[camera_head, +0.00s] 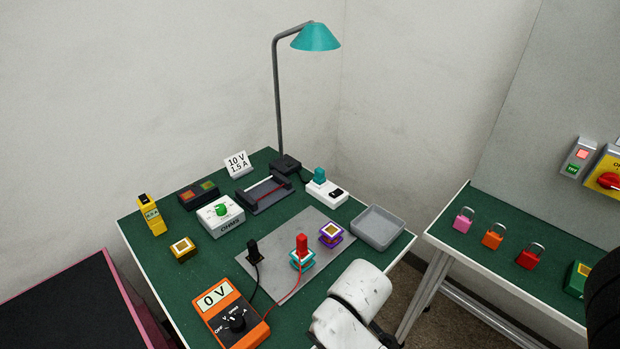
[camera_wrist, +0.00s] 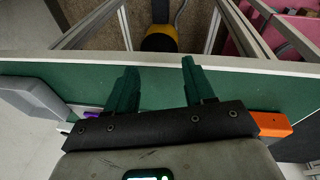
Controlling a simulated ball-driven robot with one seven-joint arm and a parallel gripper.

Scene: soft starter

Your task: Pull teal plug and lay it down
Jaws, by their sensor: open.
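The teal plug (camera_head: 319,174) stands upright in the white socket strip (camera_head: 327,192) near the back right of the green table (camera_head: 172,268). A dark cord runs from the plug area to the lamp's black base (camera_head: 285,164). The lamp has a teal shade (camera_head: 316,37). My gripper (camera_wrist: 157,80) is open and empty in the wrist view, its two dark green fingers apart over the table's edge. The plug does not show in the wrist view. In the head view my white arm is at the bottom, well in front of the plug, and the fingers cannot be made out.
A grey tray (camera_head: 379,227) stands just right of the strip. A black cradle (camera_head: 264,193) is to its left. A red plug (camera_head: 302,246) with a lead, a purple block (camera_head: 331,234) and an orange meter (camera_head: 229,314) are nearer.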

